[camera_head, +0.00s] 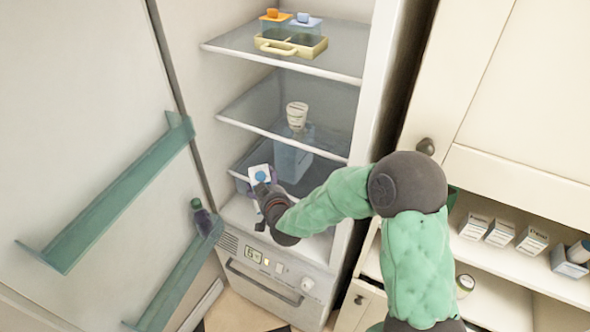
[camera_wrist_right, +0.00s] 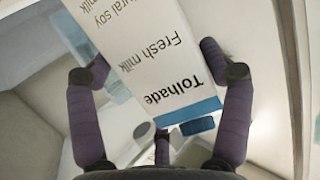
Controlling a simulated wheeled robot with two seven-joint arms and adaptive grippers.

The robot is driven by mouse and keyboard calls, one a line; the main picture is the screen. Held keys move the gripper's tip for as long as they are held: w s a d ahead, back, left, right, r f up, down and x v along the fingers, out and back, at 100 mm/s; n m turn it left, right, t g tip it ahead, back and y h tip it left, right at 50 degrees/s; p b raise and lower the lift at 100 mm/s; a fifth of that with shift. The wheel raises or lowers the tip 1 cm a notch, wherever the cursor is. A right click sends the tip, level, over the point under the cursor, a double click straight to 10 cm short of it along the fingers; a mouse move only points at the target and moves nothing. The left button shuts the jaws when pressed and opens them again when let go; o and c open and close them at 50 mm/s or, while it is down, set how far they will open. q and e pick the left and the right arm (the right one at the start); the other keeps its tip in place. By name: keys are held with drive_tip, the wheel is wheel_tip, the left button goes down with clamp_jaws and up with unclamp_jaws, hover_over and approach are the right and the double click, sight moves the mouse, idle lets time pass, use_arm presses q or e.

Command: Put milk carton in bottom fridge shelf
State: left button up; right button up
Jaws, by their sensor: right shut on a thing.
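The white milk carton (camera_head: 260,174) with a blue cap is at the lower opening of the fridge, partly hidden by my gripper. My right gripper (camera_head: 268,188) is shut on it. In the right wrist view the carton (camera_wrist_right: 150,50) shows "Fresh milk" lettering and a blue band, between the two dark fingers of the gripper (camera_wrist_right: 160,75). The bottom fridge shelf (camera_head: 236,210) is a pale surface just below the carton; my arm hides part of it. I cannot tell whether the carton touches it. My left gripper is not in view.
The fridge door (camera_head: 90,130) stands open at left, with a purple bottle (camera_head: 202,216) in its green rack. A glass shelf (camera_head: 250,115) above holds a white tub (camera_head: 297,115); the top shelf holds a yellow tray (camera_head: 292,46). Cupboards (camera_head: 530,110) stand at right.

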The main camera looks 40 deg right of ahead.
drive_tip(key=shift+d+r+m, duration=0.3)
drive_tip(key=shift+d+r, duration=0.45)
drive_tip(key=d+r+b+x, duration=0.1)
drive_tip(key=r+x, duration=0.1)
drive_tip(key=x, duration=1.6)
drive_tip(key=shift+d+b, duration=0.15)
drive_tip(key=shift+b, duration=0.15)
drive_tip(key=shift+w, duration=0.15)
drive_tip(key=shift+f, duration=0.2)
drive_tip(key=o, duration=1.6)
drive_tip(key=shift+f, duration=0.1)
drive_tip(key=shift+o, duration=0.2)
